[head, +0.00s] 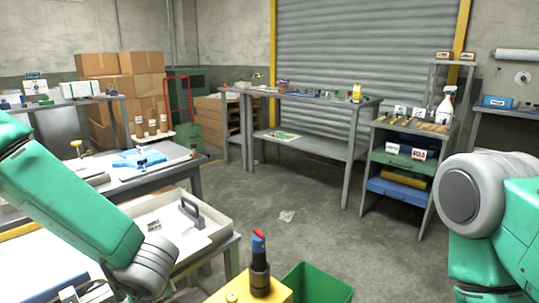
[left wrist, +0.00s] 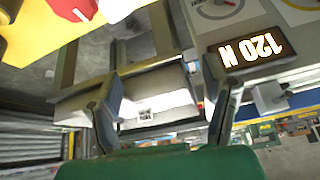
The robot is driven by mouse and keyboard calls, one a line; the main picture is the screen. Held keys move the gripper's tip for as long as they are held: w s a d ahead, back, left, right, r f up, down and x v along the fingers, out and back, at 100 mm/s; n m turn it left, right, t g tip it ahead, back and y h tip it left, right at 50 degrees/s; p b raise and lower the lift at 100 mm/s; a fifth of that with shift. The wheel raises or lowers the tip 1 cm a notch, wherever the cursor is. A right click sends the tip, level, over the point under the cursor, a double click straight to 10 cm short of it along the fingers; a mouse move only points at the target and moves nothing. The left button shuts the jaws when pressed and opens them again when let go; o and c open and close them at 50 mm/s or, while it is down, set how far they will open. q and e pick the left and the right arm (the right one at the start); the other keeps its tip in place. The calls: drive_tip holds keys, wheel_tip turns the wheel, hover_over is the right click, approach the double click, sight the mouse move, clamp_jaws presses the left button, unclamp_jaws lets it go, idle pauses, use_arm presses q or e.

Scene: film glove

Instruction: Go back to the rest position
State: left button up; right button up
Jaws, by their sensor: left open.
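My left arm (head: 75,200) comes in from the left in the head view and bends at a grey joint near the bottom edge. My left gripper (left wrist: 170,88) shows in the left wrist view with its two dark fingers wide apart. I see nothing held between them. Behind the fingers is a white tray (left wrist: 155,85), which also shows in the head view (head: 205,213) with a grey handled piece in it. My right arm (head: 490,200) shows at the right edge of the head view; its gripper is out of frame.
A yellow box (head: 285,290) with a red-tipped dark post (head: 260,265) stands front centre, beside a green bin (head: 320,285). Blue film (head: 138,158) lies on the left table. A display reading 120 N (left wrist: 250,48) is near the left gripper. The middle floor is mostly clear.

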use_arm(q)
drive_tip(key=s+f+m+h, duration=0.2)
drive_tip(key=s+f+m, duration=0.3)
drive_tip(key=s+f, duration=0.65)
drive_tip(key=s+a+f+m+g+h, duration=0.1)
drive_tip(key=s+f+g, duration=0.1)
drive_tip(key=s, duration=0.6)
drive_tip(key=s+a+f+m+g+h+p, duration=0.1)
drive_tip(key=s+f+m, duration=0.1)
drive_tip(key=s, duration=0.6)
drive_tip(key=shift+s+g, duration=0.2)
drive_tip(key=shift+g, duration=0.2)
use_arm(e)
drive_tip(key=shift+d+r, duration=0.4)
drive_tip(key=shift+r, duration=0.35)
use_arm(q)
drive_tip(key=shift+w+a+f, duration=0.1)
drive_tip(key=shift+a+f, duration=0.1)
drive_tip(key=shift+a, duration=0.15)
use_arm(e)
drive_tip(key=shift+a+r, duration=0.1)
drive_tip(key=shift+a, duration=0.2)
use_arm(q)
drive_tip(key=shift+d+r, duration=0.1)
drive_tip(key=shift+d, duration=0.1)
use_arm(e)
drive_tip(key=shift+d, duration=0.2)
drive_tip(key=shift+a, duration=0.1)
